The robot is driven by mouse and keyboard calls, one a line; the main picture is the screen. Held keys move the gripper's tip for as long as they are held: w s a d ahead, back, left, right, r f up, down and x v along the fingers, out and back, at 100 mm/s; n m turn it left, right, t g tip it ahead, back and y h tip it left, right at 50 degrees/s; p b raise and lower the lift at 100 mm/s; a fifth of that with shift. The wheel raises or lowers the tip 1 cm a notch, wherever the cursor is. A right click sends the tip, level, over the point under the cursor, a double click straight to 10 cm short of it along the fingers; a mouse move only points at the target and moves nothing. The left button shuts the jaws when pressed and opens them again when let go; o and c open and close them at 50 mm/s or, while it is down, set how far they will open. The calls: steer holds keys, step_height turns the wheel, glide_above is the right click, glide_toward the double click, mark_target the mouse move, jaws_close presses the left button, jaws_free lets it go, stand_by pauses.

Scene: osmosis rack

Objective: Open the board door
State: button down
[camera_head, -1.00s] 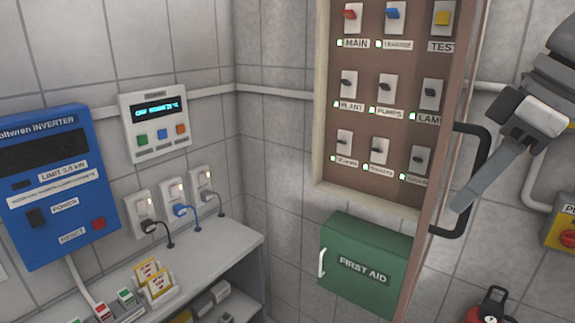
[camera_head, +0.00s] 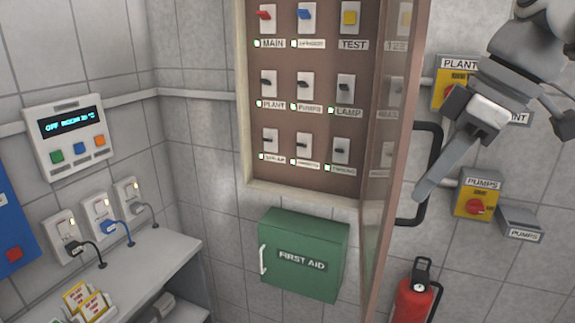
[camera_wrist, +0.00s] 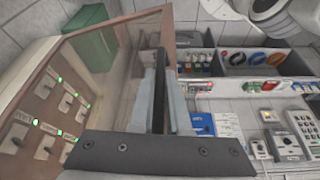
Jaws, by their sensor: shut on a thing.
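The breaker board (camera_head: 330,120) is on the wall in the head view, its brown panel and rows of switches uncovered. Its glazed, brown-framed board door (camera_head: 385,170) stands open, hinged on the right of the board and seen nearly edge-on. Its black bar handle (camera_head: 432,130) is on the outer face. My gripper (camera_head: 424,192) reaches in from the right and is shut on the handle. In the wrist view the dark handle (camera_wrist: 158,85) lies between my grey fingers (camera_wrist: 160,100), beside the door glass (camera_wrist: 105,65).
A green first aid box (camera_head: 303,262) hangs below the board. Right of the door are yellow switch boxes, including PUMPS (camera_head: 476,203), and a red extinguisher (camera_head: 413,300). A bench (camera_head: 150,262) stands at left.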

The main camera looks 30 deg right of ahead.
steer(key=c, duration=0.9)
jaws_free()
steer(key=shift+p+v, duration=3.65)
steer(key=shift+v, duration=5.05)
steer(key=shift+w+a, duration=0.1)
steer(key=shift+a, duration=0.05)
